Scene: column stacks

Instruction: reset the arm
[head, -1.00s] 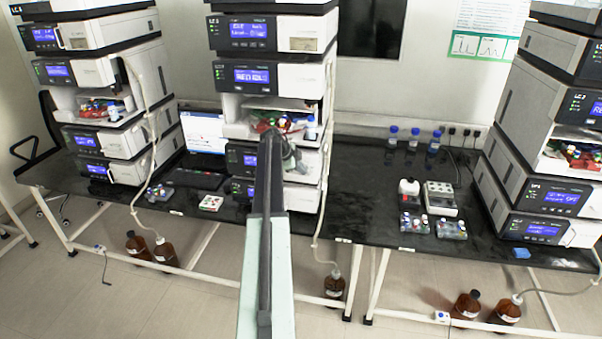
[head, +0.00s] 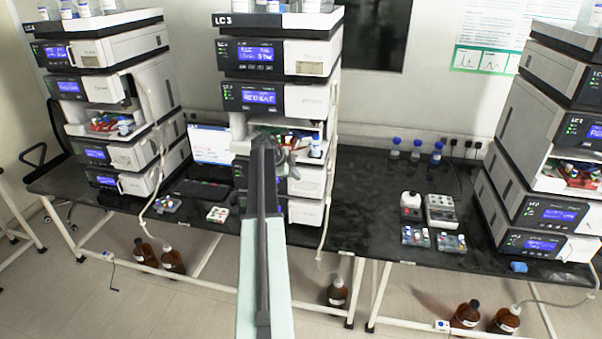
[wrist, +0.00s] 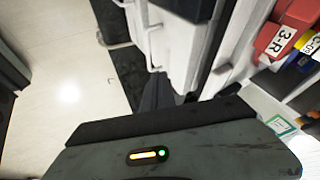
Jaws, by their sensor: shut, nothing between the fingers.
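My arm reaches forward up the middle of the head view, toward the LC 3 column stack (head: 310,100). My gripper is at the arm's far end, in front of the stack's open bay, and is small and partly hidden there. In the wrist view the dark fingers of my gripper (wrist: 162,92) are shut with nothing between them, close beside white housing. A red block marked 3-R (wrist: 283,38) and a yellow-and-blue item are at the wrist view's upper right, apart from the fingers.
Another stack (head: 105,110) stands at the left and the LC 2 stack (head: 545,140) at the right. The black bench (head: 370,215) carries small vial trays (head: 415,236), blue-capped bottles (head: 416,150) and a laptop (head: 209,143). Brown bottles (head: 466,314) stand on the floor.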

